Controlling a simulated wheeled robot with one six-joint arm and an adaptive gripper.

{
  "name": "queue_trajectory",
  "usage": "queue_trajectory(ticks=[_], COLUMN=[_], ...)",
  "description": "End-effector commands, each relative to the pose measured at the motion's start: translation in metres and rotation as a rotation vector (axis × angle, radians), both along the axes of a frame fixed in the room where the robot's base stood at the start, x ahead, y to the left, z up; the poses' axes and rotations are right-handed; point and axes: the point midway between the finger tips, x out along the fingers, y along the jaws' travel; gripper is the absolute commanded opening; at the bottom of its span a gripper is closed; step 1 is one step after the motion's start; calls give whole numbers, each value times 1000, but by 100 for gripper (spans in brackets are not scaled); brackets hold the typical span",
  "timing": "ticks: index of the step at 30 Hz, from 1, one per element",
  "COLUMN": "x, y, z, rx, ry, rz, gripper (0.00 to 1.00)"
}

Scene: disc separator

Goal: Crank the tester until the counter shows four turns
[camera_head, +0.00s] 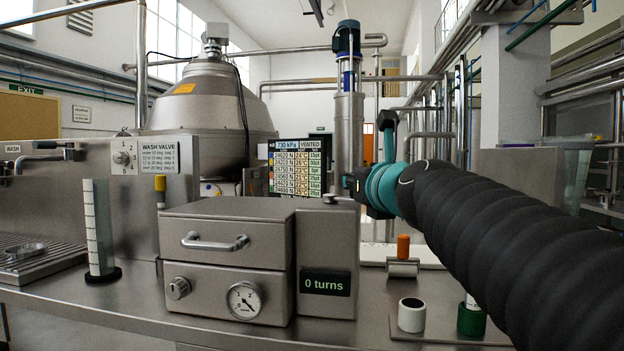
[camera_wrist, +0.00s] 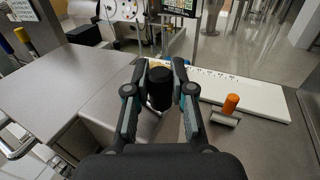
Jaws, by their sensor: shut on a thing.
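The tester (camera_head: 228,258) is a grey metal box on the bench in the head view. The counter (camera_head: 325,283) on its right front reads "0 turns". A small dark hub of the crank (camera_head: 330,198) sits on top of the counter section. The crank's black cylindrical knob (camera_wrist: 160,88) stands between my fingers in the wrist view. My gripper (camera_head: 350,184) is at the upper right edge of the tester, shut on this knob. The gripper also shows in the wrist view (camera_wrist: 163,70). Most of the crank arm is hidden by the fingers and knob.
An orange-handled roller (camera_head: 403,247) stands right of the tester by a white board (camera_wrist: 245,95). A white cup (camera_head: 411,315) and a green-based cylinder (camera_head: 471,318) stand at the front right. A tall white cylinder (camera_head: 97,228) stands left of the tester.

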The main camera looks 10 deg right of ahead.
Motion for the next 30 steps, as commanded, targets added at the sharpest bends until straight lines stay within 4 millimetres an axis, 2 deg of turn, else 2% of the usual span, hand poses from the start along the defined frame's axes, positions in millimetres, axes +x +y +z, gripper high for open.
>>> queue_trajectory(ticks=[1, 17, 18, 21, 30], x=[1, 0, 0, 0, -2], y=[1, 2, 2, 2, 1], z=[-4, 0, 0, 1, 2], rx=[-1, 0, 1, 1, 0], ry=[6, -5, -6, -7, -9], rz=[-2, -9, -9, -9, -10], gripper=[0, 0, 28, 49, 49])
